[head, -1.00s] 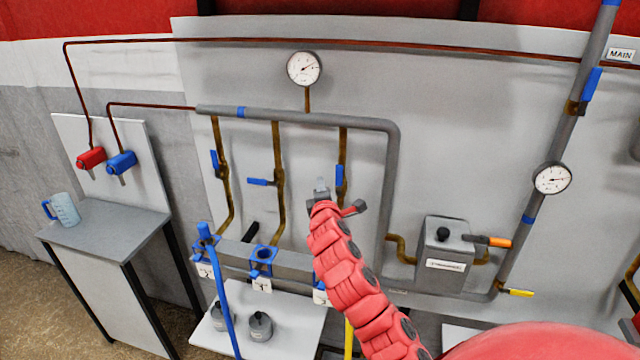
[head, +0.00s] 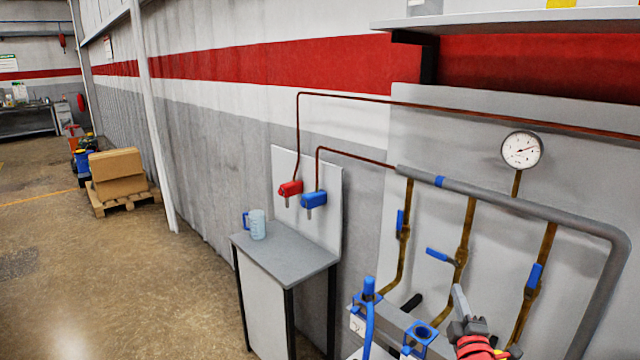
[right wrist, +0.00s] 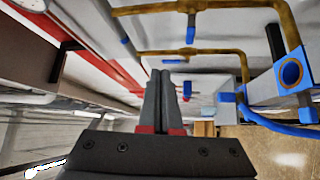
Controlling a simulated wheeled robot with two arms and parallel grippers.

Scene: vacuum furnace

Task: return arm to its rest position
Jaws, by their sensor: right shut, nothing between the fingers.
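My right gripper (head: 458,298) shows at the bottom right of the head view, at the end of my red arm. It is in front of the brass pipes with blue valve handles. In the right wrist view its two grey fingers (right wrist: 160,95) are together, with nothing between them. A blue valve handle (head: 439,255) on the middle pipe is just up and left of the fingertips in the head view; I cannot tell the gap. The left gripper is not in view.
A grey table (head: 285,258) with a blue measuring jug (head: 257,224) stands left of the pipes. A blue hose (head: 369,325) and blue socket (head: 421,334) are left of my gripper. A pallet with boxes (head: 117,172) stands far left, with open floor before it.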

